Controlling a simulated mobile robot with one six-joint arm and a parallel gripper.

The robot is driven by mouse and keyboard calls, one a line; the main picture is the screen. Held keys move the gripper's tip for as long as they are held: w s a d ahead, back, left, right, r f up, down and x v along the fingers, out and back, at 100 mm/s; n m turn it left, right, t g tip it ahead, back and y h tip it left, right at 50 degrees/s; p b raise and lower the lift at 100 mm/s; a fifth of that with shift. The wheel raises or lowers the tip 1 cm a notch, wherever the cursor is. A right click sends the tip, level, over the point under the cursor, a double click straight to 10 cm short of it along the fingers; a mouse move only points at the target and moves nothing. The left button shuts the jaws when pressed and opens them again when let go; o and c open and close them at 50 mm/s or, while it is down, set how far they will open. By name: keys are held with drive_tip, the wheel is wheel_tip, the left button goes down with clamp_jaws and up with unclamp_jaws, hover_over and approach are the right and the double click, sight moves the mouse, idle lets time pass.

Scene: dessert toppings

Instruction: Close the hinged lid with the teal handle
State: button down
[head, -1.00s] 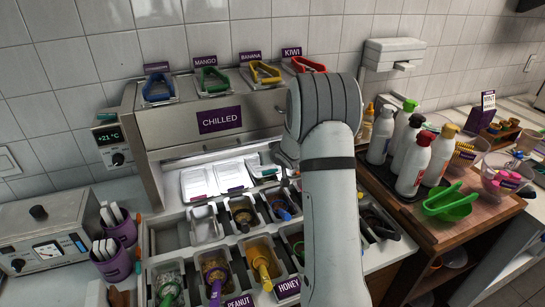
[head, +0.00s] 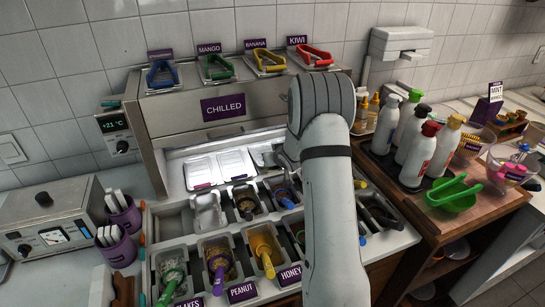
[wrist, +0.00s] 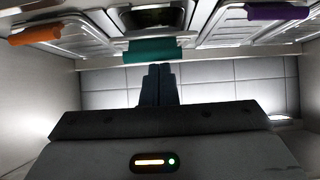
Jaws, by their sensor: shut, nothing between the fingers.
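In the wrist view the teal handle (wrist: 152,51) is a short bar at upper centre. A dark opening with a pale rim shows just above it in the picture; how far its lid is tilted I cannot tell. My gripper (wrist: 159,68) is shut and empty, its fingertips just below the teal handle in the picture; I cannot tell whether they touch it. An orange handle (wrist: 35,34) and a purple handle (wrist: 277,12) are on either side. In the head view my arm hides the gripper and most of that lid.
Topping tubs with utensils, such as a yellow one (head: 264,243), fill the front.

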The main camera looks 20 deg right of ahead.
drive_tip(key=f+b, duration=0.1)
drive_tip(key=f, duration=0.1)
drive_tip(key=s+f+b, duration=0.1)
drive_tip(key=f+b, duration=0.1)
drive_tip(key=shift+s+f+b, duration=0.1)
drive_tip(key=shift+s+b, duration=0.1)
drive_tip(key=shift+b, duration=0.1)
drive_tip(key=shift+s, duration=0.15)
drive_tip(key=shift+f, duration=0.1)
drive_tip(key=r+p, duration=0.2)
drive_tip(key=w+r+p, duration=0.1)
drive_tip(key=r+p, duration=0.1)
drive_tip(key=r, duration=0.1)
drive_tip(key=shift+a, duration=0.1)
drive_tip(key=s+f+b+v, duration=0.1)
drive_tip(key=b+v, duration=0.1)
drive_tip(key=v, duration=0.7)
drive_tip(key=shift+s, duration=0.35)
